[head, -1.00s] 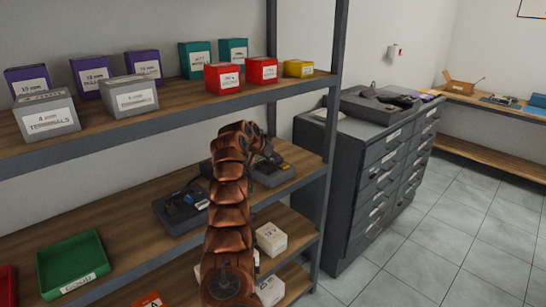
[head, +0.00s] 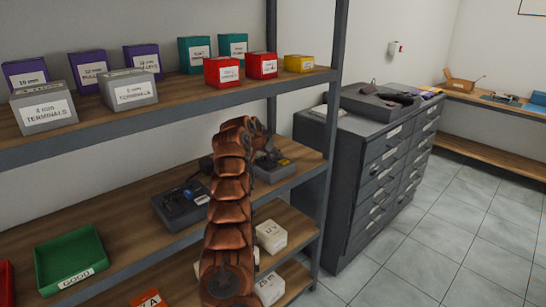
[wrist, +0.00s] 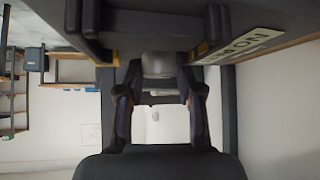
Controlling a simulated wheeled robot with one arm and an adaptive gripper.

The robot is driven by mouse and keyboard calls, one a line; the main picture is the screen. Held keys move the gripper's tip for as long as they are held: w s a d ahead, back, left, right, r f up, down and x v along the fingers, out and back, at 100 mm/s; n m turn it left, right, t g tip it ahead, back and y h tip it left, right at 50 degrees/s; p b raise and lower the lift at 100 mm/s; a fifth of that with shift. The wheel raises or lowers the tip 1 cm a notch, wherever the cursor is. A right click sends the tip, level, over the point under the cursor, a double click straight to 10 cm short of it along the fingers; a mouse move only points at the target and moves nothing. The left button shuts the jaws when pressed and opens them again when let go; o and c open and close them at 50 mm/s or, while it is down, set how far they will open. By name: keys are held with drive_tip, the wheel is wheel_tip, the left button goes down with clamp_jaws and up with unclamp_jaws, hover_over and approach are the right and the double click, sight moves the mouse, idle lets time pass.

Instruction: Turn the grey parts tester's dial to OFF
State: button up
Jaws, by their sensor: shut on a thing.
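A dark grey device (head: 272,172) with a yellow patch stands on the middle shelf at its right end. I take it for the parts tester. My gripper is at this device in the head view, mostly hidden behind my own arm. In the wrist view the device's dark body (wrist: 190,22) fills the top, with a pale label (wrist: 243,45) seen upside down. My gripper (wrist: 160,88) has its two fingers on either side of a rounded grey knob (wrist: 163,64), the dial, and is shut on it. The dial's pointer and its OFF mark cannot be made out.
A second dark device (head: 181,208) with a blue part stands left of my arm. A green tray (head: 70,260) is farther left. The upper shelf (head: 190,98) with several boxes runs above. A steel upright (head: 333,130) and a drawer cabinet (head: 350,190) stand to the right.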

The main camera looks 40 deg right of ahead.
drive_tip(key=shift+s+f+n+t+y+b, duration=0.15)
drive_tip(key=shift+n+t+b, duration=0.45)
drive_tip(key=shift+b, duration=0.95)
drive_tip(key=shift+w+f+n+t+y+b, duration=0.1)
drive_tip(key=shift+n+t+y+b, duration=0.45)
drive_tip(key=shift+b, duration=0.95)
drive_tip(key=shift+s+r+n+t+b, duration=0.15)
drive_tip(key=shift+n+t+b, duration=0.4)
drive_tip(key=shift+n+b, duration=0.65)
drive_tip(key=shift+r+n+t+y+b, duration=0.15)
drive_tip(key=shift+n+t+y+b, duration=0.15)
drive_tip(key=shift+n, duration=0.15)
drive_tip(key=o, duration=0.9)
drive_tip(key=shift+c, duration=0.2)
drive_tip(key=v, duration=1.2)
